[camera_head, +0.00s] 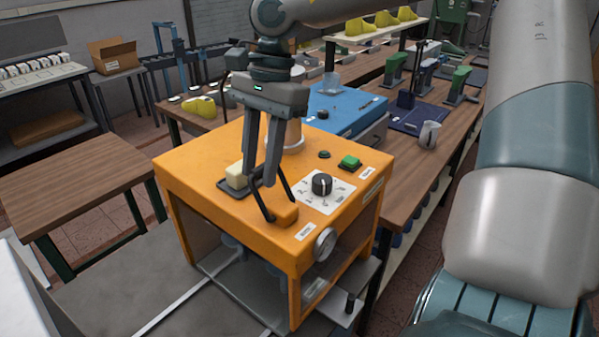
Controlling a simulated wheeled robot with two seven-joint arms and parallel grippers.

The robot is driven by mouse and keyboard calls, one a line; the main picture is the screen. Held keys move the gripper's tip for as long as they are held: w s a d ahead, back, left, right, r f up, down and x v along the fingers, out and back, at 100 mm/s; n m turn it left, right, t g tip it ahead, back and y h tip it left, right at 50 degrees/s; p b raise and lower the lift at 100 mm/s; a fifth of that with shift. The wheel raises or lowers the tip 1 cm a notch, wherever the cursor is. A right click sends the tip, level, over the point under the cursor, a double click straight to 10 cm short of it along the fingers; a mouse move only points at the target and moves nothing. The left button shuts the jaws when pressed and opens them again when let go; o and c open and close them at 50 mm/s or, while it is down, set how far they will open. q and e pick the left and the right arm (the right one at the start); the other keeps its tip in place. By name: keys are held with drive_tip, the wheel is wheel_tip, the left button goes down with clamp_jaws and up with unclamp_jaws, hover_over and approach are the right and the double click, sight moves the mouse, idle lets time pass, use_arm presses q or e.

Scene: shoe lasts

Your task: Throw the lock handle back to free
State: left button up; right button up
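An orange machine (205,163) stands in the middle of the head view. A thin black lever handle (261,205) stands tilted up from an orange block (286,213) on its front top edge. My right gripper (260,182) points down over the machine, its two fingers apart. Its fingertips overlap the upper end of the handle, and they hide part of it. I cannot tell whether they touch it. My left gripper is not in view.
The machine top also bears a black dial (321,184), a green button (349,161) and a cream rocker switch (237,176). A blue machine (345,107) stands behind. A wooden table (75,185) at left is clear.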

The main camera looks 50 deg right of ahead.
drive_tip(key=shift+s+b, duration=0.4)
drive_tip(key=shift+s, duration=0.05)
idle(0.5)
drive_tip(key=shift+p+v, duration=1.9)
drive_tip(key=shift+v, duration=1.2)
drive_tip(key=shift+d+r, duration=0.15)
drive_tip(key=shift+r, duration=0.25)
